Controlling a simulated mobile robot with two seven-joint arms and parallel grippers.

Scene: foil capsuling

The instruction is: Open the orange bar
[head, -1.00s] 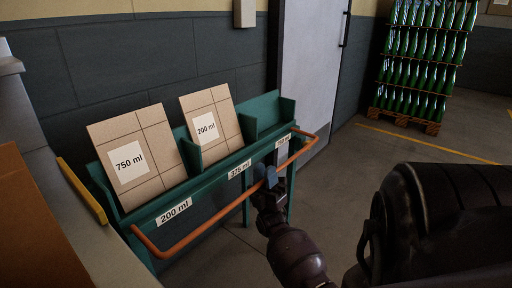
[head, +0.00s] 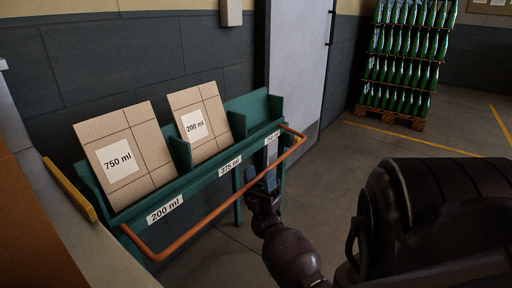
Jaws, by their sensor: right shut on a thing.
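The orange bar (head: 208,220) runs along the front of a green rack (head: 206,178), with a bent end at each side. It stands out in front of the rack's labelled face, clear of it. My right gripper (head: 258,182) is at the right half of the bar, its bluish-grey fingers shut on it. The fingers hide a short piece of the bar. My left gripper is not in view.
Two cardboard boxes labelled 750 ml (head: 124,155) and 200 ml (head: 199,122) lean in the rack; its right compartment looks empty. A yellow-edged counter is at left. A pallet of green bottles (head: 402,60) stands far right. Floor lies open between.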

